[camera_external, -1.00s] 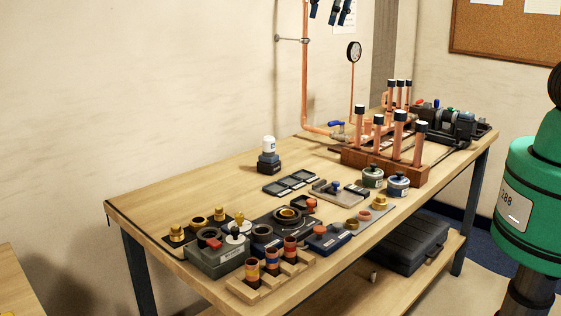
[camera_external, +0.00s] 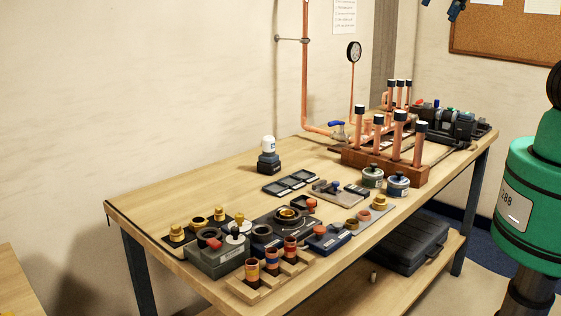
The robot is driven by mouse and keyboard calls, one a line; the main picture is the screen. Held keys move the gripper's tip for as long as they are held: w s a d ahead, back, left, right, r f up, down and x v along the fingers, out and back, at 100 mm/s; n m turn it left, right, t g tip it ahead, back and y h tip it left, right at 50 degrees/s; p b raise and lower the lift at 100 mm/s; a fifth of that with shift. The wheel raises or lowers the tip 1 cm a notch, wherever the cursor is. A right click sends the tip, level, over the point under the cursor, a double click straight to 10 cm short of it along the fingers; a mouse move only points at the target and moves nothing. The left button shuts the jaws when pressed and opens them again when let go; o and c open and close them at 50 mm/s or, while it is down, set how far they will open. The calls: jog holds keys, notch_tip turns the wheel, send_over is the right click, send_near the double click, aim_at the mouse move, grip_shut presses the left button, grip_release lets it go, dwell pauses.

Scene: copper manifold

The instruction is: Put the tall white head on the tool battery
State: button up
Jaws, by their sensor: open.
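A white, rounded head (camera_external: 268,143) stands upright on a dark block that looks like the tool battery (camera_external: 268,161), at the back left of the workbench. The head appears to rest on the block, but I cannot tell at this size whether it is fully seated. My gripper (camera_external: 440,9) is at the top edge of the view, high up and far to the right of the head and battery. Only its dark blue fingertips show, apart and with nothing seen between them. The rest of it is out of frame.
The workbench (camera_external: 190,205) has clear wood around the battery. A flat dark tray (camera_external: 290,183) lies to its right. Fittings and a grey box (camera_external: 215,258) crowd the front. Copper pipes in a wooden rack (camera_external: 385,165) stand upright at the right.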

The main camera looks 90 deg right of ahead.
jog(key=s+a+f, duration=0.2)
jog(key=s, duration=0.5)
jog(key=shift+a+f+t, duration=0.3)
jog(key=shift+f, duration=0.05)
jog(key=shift+s, duration=0.1)
notch_tip(320, 180, down, 15)
jog(key=b, duration=1.4)
jog(key=shift+r+b, duration=0.15)
jog(key=shift+b, duration=0.25)
